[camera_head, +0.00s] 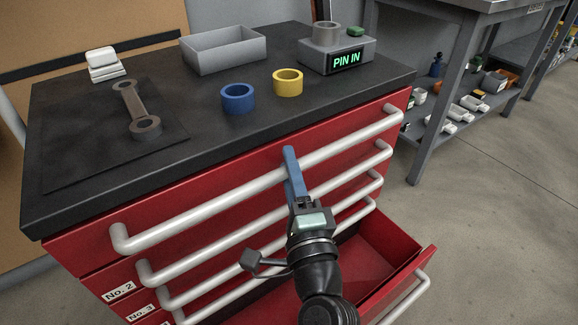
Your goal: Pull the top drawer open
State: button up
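The top drawer (90,247) is the uppermost red front of the tool cabinet, under the black worktop. It looks shut, flush with the cabinet. Its long silver bar handle (215,203) runs across the front. My gripper (291,165) has blue fingers that reach up to the middle of this handle and cover a short piece of it. The fingers overlap in this view, so I cannot tell whether they are open or closed around the bar. Contact with the bar is also unclear.
A lower red drawer (390,245) stands open beneath my arm, to the right. More silver handles lie close below the top one. On the worktop (200,125) are a blue ring (238,103), yellow ring (288,88), grey tray (222,62), wrench-like part (133,101) and "PIN IN" box (318,62).

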jog(key=shift+w, duration=0.15)
jog(key=shift+c, duration=0.2)
grip_shut()
dwell(1.2)
